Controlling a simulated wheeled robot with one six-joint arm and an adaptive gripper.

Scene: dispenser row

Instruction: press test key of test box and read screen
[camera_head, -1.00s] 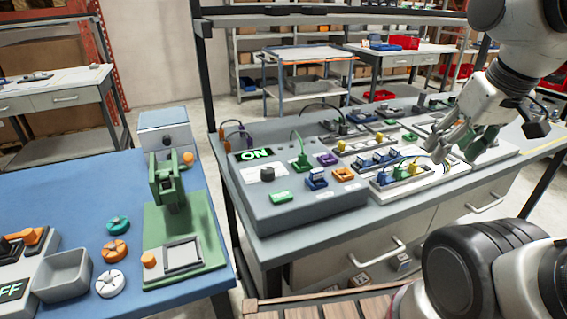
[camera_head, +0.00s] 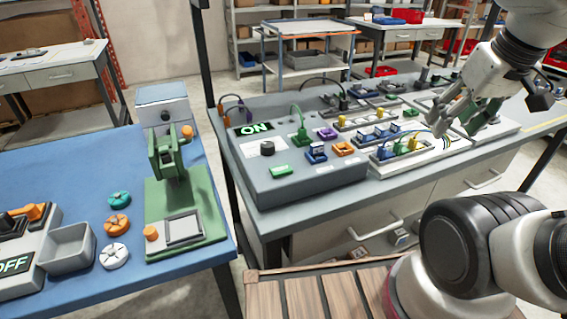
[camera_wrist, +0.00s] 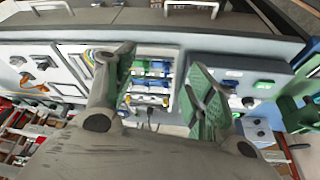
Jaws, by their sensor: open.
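A grey sloped box (camera_head: 325,182) on the grey bench carries a lit green "ON" screen (camera_head: 254,129), a black knob (camera_head: 267,148) and a green key (camera_head: 279,170). I take it for the test box, but cannot read a label naming it. Blue, orange, purple and green parts sit on its top. My gripper (camera_head: 458,122) is open and empty, to the right of this box, above the bench's panels.
Cabled plugs (camera_head: 400,148) and raised panels crowd the bench around my gripper. A blue table (camera_head: 80,180) at left holds a green press (camera_head: 180,205), round knobs, a grey bin (camera_head: 68,247) and an "OFF" display (camera_head: 16,265). A floor gap separates the tables.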

